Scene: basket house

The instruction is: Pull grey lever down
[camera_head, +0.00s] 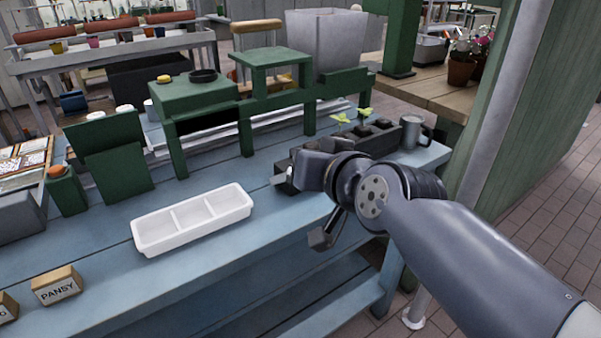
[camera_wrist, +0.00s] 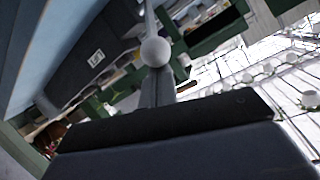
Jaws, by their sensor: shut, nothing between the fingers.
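A grey rod with a pale round knob (camera_wrist: 155,51), which looks like the grey lever, shows in the upper middle of the wrist view. My gripper (camera_wrist: 158,84) points at it with its fingers shut and empty. The knob overlaps the fingertips in the picture; I cannot tell whether they touch. In the head view my gripper (camera_head: 281,179) is low over the right part of the blue bench (camera_head: 265,212), and I cannot make out the lever there. A dark box with a small white label (camera_wrist: 92,62) lies left of the knob in the wrist view.
A white three-part tray (camera_head: 192,218) stands left of my gripper. A dark seedling planter (camera_head: 381,135) and a grey mug (camera_head: 413,132) are behind it to the right. A green stand (camera_head: 270,58) rises at the back. A PANSY block (camera_head: 58,286) sits at front left.

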